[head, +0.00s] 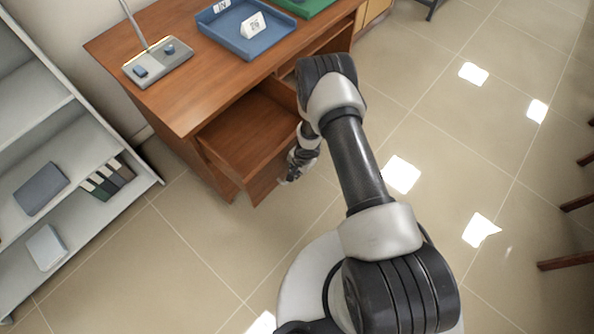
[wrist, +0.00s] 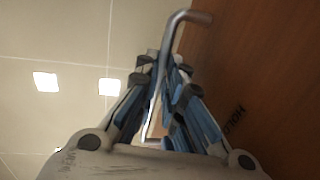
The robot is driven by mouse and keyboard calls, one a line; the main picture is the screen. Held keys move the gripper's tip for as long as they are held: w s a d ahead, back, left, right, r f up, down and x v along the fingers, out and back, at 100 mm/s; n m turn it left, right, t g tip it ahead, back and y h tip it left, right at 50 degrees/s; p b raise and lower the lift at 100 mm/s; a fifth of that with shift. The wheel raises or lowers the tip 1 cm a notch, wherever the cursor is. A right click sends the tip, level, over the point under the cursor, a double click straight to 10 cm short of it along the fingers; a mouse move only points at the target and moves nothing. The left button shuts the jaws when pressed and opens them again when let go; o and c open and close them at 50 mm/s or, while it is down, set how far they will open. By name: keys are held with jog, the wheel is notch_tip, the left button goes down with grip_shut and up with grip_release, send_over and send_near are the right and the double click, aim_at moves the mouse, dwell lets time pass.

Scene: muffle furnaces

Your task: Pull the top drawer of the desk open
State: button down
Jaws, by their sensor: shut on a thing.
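The brown wooden desk (head: 185,95) stands at the upper left in the head view. Its top drawer (head: 240,135) is pulled out, and its empty-looking inside shows. The drawer front (head: 268,186) also fills the right side of the wrist view (wrist: 265,60), with dark lettering on it. My gripper (head: 291,174) is at the drawer front, partly hidden by my arm in the head view. In the wrist view my gripper (wrist: 160,65) is shut on the bent metal drawer handle (wrist: 182,22), whose ends stick out beyond the fingers.
A desk lamp (head: 157,62), a blue tray (head: 245,42) and a green tray (head: 303,5) are on the desktop. A grey shelf (head: 75,170) with binders stands at the left. Tiled floor (head: 170,250) is clear in front of the drawer. Dark wooden legs (head: 568,262) are at the right edge.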

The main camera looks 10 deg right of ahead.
jog(key=c, duration=1.7)
grip_release()
jog(key=shift+r, duration=0.1)
jog(key=r, duration=0.4)
jog(key=s+d+r, duration=0.1)
jog(key=r, duration=0.2)
jog(key=s+r, duration=0.1)
jog(key=r, duration=0.3)
jog(key=shift+d+r, duration=0.2)
jog(key=shift+r, duration=0.1)
